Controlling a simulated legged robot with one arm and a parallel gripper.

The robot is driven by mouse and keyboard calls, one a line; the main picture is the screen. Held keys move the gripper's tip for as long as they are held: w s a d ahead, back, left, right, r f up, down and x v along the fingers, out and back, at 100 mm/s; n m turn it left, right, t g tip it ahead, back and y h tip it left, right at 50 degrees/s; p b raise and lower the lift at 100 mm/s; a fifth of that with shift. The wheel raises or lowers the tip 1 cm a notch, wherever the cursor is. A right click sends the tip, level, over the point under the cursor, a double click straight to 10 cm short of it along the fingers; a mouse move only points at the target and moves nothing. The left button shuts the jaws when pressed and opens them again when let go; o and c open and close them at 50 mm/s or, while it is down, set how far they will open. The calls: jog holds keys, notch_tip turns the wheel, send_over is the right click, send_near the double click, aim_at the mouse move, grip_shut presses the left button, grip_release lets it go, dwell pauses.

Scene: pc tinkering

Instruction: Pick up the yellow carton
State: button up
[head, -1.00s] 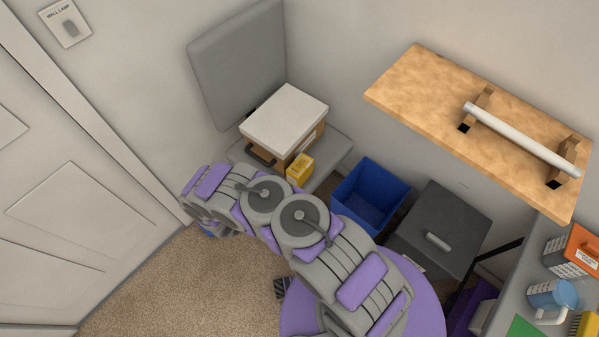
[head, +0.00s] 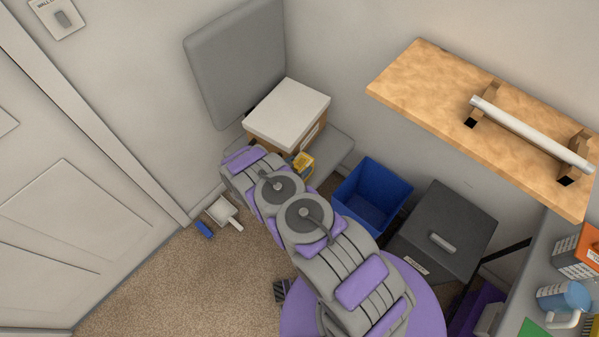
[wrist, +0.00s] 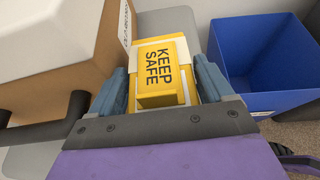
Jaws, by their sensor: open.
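The yellow carton (wrist: 162,70) is marked "KEEP SAFE" and stands on the grey chair seat, beside a brown box with a white lid. In the head view the carton (head: 304,164) is partly hidden behind my arm. My gripper (wrist: 165,85) is open in the wrist view, with one blue-grey finger on each side of the carton. Whether the fingers touch it I cannot tell. In the head view the gripper's fingers are hidden by my arm.
The white-lidded box (head: 288,115) stands close to the left of the carton, its dark handle (wrist: 50,130) near my gripper. A blue bin (head: 371,195) is to the right. A dark grey cabinet (head: 445,235) and a wooden shelf (head: 430,85) are further right. A dustpan (head: 224,212) lies on the floor.

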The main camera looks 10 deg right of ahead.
jog(key=shift+w+d+f, duration=0.15)
jog(key=shift+w+d, duration=0.15)
jog(key=shift+d, duration=0.15)
jog(key=c, duration=0.9)
jog(key=shift+s+r+p, duration=0.1)
jog(key=shift+r+p, duration=0.35)
jog(key=shift+r, duration=0.05)
notch_tip(320, 180, up, 6)
jog(key=shift+r+p, duration=0.2)
jog(key=shift+p, duration=0.95)
jog(key=s+d+p, duration=0.1)
jog(key=s+d, duration=0.3)
jog(key=s, duration=0.1)
jog(key=s+d+p, duration=0.1)
jog(key=s+d, duration=0.2)
jog(key=s, duration=0.2)
jog(key=s+d+p, duration=0.1)
jog(key=s+d, duration=0.3)
jog(key=s, duration=0.1)
jog(key=shift+s+d+f+p, duration=0.15)
jog(key=shift+s+d+p, duration=0.2)
jog(key=shift+s+p, duration=0.05)
